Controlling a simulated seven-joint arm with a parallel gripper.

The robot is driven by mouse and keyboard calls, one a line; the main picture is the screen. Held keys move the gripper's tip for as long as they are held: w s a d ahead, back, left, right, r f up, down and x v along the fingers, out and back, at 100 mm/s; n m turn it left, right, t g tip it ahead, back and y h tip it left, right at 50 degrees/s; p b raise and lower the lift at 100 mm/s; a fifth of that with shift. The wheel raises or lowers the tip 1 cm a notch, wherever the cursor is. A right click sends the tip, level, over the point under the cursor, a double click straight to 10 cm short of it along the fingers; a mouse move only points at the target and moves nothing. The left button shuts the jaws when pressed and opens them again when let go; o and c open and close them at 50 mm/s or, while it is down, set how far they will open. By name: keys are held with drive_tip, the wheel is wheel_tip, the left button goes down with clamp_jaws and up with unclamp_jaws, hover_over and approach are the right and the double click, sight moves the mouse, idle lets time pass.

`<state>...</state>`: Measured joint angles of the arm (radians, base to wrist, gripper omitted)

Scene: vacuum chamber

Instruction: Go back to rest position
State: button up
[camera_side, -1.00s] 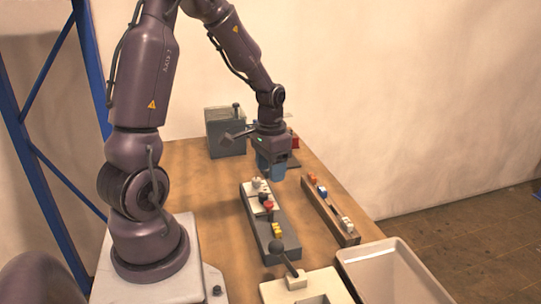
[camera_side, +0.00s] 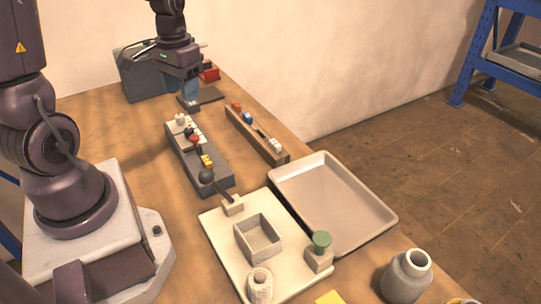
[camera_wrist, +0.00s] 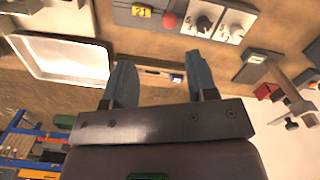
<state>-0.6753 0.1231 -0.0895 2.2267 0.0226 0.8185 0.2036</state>
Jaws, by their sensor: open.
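My gripper (camera_side: 188,100) hangs over the far part of the wooden table in the side view, just beyond the far end of a grey control panel (camera_side: 215,176). Its two blue fingers point down. In the wrist view, the fingers of my gripper (camera_wrist: 162,82) stand apart with nothing between them. The panel carries white switches, a red button (camera_side: 195,139) and yellow pieces; the red button also shows in the wrist view (camera_wrist: 169,20). No marker of a rest position is visible.
A grey box (camera_side: 145,78) stands behind my gripper, with a red item (camera_side: 209,74) beside it. A wooden rack (camera_side: 262,141) lies right of the panel. A pale tray (camera_side: 385,214), a white board (camera_side: 215,232) and a grey jar (camera_side: 405,276) occupy the near side.

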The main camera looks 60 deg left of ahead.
drive_tip(key=s+d+r+m+t, duration=0.2)
drive_tip(key=d+r+t, duration=0.1)
drive_tip(key=d+r, duration=0.3)
drive_tip(key=s+d+r+m+t, duration=0.2)
drive_tip(key=d+r, duration=0.5)
drive_tip(key=d, duration=0.3)
drive_tip(key=shift+s+d+t, duration=0.15)
drive_tip(key=shift+s+t, duration=0.15)
drive_tip(key=shift+t, duration=0.1)
